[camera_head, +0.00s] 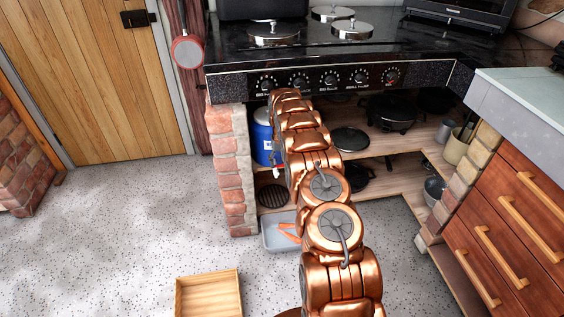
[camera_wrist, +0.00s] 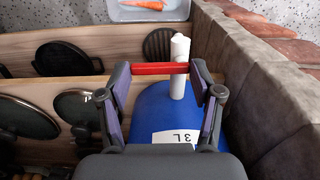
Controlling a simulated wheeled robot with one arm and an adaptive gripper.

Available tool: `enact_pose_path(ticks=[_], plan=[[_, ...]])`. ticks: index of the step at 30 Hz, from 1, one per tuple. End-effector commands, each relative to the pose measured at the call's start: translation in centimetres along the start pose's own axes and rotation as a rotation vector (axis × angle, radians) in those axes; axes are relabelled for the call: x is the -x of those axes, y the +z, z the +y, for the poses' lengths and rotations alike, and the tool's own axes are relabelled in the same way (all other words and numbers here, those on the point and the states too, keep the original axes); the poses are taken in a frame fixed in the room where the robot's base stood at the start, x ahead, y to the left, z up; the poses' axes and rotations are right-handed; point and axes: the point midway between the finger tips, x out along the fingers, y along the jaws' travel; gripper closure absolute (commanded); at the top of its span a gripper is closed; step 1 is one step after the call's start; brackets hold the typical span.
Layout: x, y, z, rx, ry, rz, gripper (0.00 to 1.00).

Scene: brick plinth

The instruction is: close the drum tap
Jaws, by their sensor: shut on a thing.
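The blue drum (camera_head: 262,140) stands on the shelf under the stove, beside the brick pillar. In the wrist view the drum (camera_wrist: 158,108) carries a white label reading 3 L. Its white tap spout (camera_wrist: 179,52) sticks out from it, with a red tap handle (camera_wrist: 158,68) across it. My gripper (camera_wrist: 160,72) is shut on the red handle, one fingertip at each end of the bar. The handle lies crosswise in the wrist view. In the head view my arm hides part of the drum and most of the gripper.
The brick pillar (camera_head: 231,165) rises close beside the drum. Pans, including a black one (camera_head: 392,112), stand on the shelves. A grey tray (camera_head: 275,243) with carrots lies on the floor below, and a wooden box (camera_head: 208,281) stands nearer. The floor to the left is clear.

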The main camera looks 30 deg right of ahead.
Motion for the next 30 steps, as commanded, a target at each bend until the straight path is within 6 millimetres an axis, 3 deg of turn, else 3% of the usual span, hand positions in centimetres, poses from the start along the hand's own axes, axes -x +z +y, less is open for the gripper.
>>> enact_pose_path(ticks=[4, 5, 12, 23, 30], plan=[[-0.1, 0.1, -0.2, 0.003, -0.001, -0.002, 0.70], [-0.1, 0.1, -0.2, 0.003, -0.002, -0.002, 0.33], [-0.1, 0.0, -0.1, 0.000, -0.001, 0.000, 0.09], [0.1, 0.0, 0.0, -0.001, 0.000, 0.000, 0.09], [1.7, -0.1, 0.0, -0.001, 0.000, 0.002, 0.09]])
